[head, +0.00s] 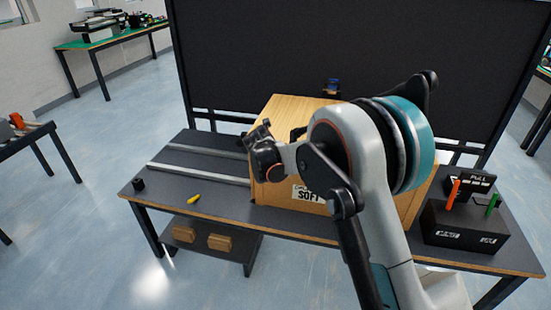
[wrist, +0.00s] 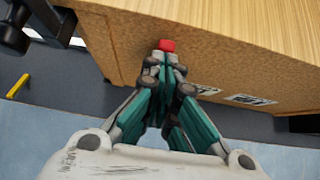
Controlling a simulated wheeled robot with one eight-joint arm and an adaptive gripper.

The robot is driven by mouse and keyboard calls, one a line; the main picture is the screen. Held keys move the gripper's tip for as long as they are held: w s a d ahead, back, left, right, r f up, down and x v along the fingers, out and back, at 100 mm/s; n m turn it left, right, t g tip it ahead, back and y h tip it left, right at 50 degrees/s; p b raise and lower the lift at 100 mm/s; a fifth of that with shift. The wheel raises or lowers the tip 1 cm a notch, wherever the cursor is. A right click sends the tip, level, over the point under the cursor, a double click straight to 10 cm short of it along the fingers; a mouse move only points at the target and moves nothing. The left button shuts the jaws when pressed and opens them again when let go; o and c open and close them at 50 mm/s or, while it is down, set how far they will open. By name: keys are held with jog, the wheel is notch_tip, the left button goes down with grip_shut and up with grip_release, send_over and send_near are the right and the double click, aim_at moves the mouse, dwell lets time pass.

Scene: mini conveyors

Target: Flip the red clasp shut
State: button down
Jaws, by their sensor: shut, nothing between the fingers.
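The red clasp (wrist: 167,45) shows in the wrist view as a small red block at the edge of the wooden box (wrist: 235,30). My gripper (wrist: 164,62) is shut and empty, with its fingertips just below the clasp in the picture. I cannot tell whether they touch it. The fingers hide the part of the box under the clasp. In the head view the wooden box (head: 285,108) stands on the dark table (head: 160,195), partly behind my arm. I cannot make out the clasp or my fingertips there.
A black box (head: 465,235) with an orange lever (head: 453,194) and a green lever (head: 492,204) stands at the table's right. Light rails (head: 200,174) run left of the wooden box. A yellow object (head: 193,200) lies near the front edge. A dark panel (head: 260,60) rises behind.

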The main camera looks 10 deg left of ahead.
jog(key=shift+w+r, duration=0.3)
jog(key=shift+w, duration=0.3)
dwell(0.4)
jog(key=s+r+p, duration=0.2)
jog(key=s+r, duration=0.4)
jog(key=r, duration=0.3)
jog(key=shift+s+a+r+p, duration=0.2)
jog(key=shift+r+p, duration=0.1)
jog(key=shift+r, duration=0.1)
